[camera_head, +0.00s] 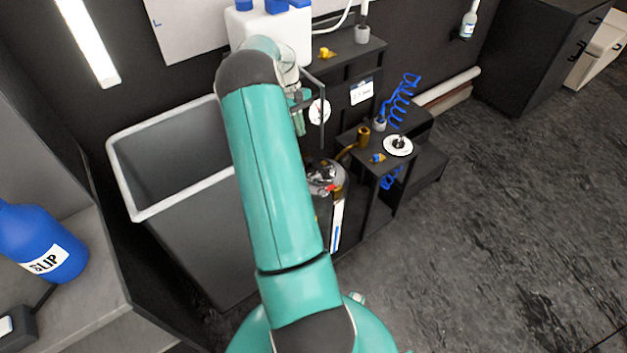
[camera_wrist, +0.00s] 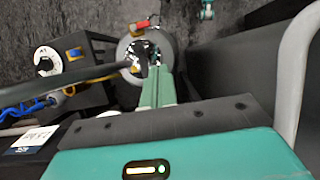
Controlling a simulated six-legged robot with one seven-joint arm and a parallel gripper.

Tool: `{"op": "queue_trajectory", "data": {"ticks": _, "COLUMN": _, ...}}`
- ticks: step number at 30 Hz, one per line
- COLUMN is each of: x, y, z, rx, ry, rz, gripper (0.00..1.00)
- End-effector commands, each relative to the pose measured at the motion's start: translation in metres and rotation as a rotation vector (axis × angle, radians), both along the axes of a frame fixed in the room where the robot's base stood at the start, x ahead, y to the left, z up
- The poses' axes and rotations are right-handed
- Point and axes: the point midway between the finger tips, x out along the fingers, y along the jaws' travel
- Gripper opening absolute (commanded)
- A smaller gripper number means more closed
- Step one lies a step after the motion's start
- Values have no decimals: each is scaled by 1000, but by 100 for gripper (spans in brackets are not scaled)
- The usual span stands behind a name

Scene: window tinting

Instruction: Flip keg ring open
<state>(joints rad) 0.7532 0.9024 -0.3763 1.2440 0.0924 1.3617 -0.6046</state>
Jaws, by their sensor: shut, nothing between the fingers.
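The keg (camera_head: 336,173) stands low beside the dark shelf unit, with a metallic top and a red part (camera_head: 331,188) on it; my arm partly covers it in the head view. In the wrist view the keg (camera_wrist: 126,48) shows its round grey rim and shiny top fittings, with the red part (camera_wrist: 142,23) at the far side. My gripper (camera_wrist: 158,72) is shut and empty, its teal fingers pointing toward the keg top. They overlap its near edge in the picture; I cannot tell the gap. I cannot make out the ring clearly among the fittings.
A grey sink (camera_head: 170,150) stands left of my arm. A white disc (camera_head: 398,145), a brass fitting (camera_head: 363,136) and a blue coiled hose (camera_head: 400,100) are on the shelves at right. A black bar (camera_wrist: 75,76) crosses the wrist view toward the keg. Open floor (camera_head: 500,220) lies right.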

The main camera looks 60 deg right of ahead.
Motion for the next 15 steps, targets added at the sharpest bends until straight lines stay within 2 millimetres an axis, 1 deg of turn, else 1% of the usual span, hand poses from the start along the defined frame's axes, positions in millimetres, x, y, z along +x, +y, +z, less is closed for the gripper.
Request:
{"op": "queue_trajectory", "data": {"ticks": 4, "x": -2, "y": 1, "z": -5, "rx": 0, "ry": 0, "rz": 0, "gripper": 0}}
{"op": "queue_trajectory", "data": {"ticks": 7, "x": -5, "y": 4, "z": -16, "rx": 2, "ry": 1, "rz": 0, "gripper": 0}}
{"op": "queue_trajectory", "data": {"ticks": 11, "x": -13, "y": 8, "z": -38, "rx": 3, "ry": 1, "rz": -1, "gripper": 0}}
{"op": "queue_trajectory", "data": {"ticks": 15, "x": -22, "y": 13, "z": -64, "rx": 1, "ry": 2, "rz": -1, "gripper": 0}}
